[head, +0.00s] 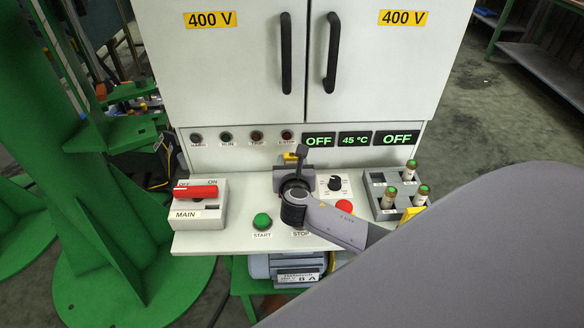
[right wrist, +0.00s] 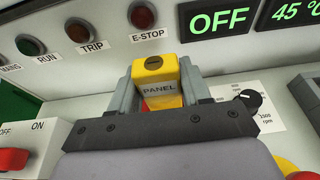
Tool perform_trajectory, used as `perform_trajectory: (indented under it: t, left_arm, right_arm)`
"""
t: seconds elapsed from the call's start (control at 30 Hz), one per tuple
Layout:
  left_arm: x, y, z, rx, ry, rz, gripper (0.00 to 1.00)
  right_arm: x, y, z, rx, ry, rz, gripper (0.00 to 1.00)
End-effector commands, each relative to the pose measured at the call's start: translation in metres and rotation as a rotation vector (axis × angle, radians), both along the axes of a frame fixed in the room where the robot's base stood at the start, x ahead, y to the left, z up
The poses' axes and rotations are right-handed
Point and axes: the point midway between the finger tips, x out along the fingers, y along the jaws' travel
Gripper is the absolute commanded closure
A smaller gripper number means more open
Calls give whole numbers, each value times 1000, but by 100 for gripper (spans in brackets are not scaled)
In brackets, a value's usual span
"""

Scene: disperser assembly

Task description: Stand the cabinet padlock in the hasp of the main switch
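My right gripper (head: 291,165) is above the sloped desk, in front of the cabinet's lower panel. It is shut on a yellow block marked PANEL (right wrist: 160,84), which looks like the cabinet padlock. The block sits between both fingers (right wrist: 160,95); only a little yellow (head: 291,156) shows in the head view. Its lower part is mostly hidden. A small dark opening, perhaps the hasp, shows below the handle. My left gripper is out of view.
A green START button (head: 262,221), a black dial (head: 335,183) and a red button (head: 344,206) are on the desk. A grey fuse tray (head: 378,190) stands at the right. Cabinet handles (head: 286,52) stick out above. Desk between main switch and START is clear.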

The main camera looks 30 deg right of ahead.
Motion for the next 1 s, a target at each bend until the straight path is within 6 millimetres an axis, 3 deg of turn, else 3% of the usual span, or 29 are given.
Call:
perform_trajectory:
  t: [0.03,0.07,0.37,0.8,1.0]
  left_arm:
    - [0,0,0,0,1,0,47]
    - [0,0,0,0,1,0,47]
    - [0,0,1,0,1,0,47]
    - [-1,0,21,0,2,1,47]
    - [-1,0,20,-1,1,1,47]
  right_arm:
    - [0,0,0,0,0,0,80]
    - [0,0,0,0,0,0,88]
    - [0,0,4,-1,-2,0,88]
    - [1,0,83,-1,-5,2,88]
    - [1,14,95,3,-1,-1,88]
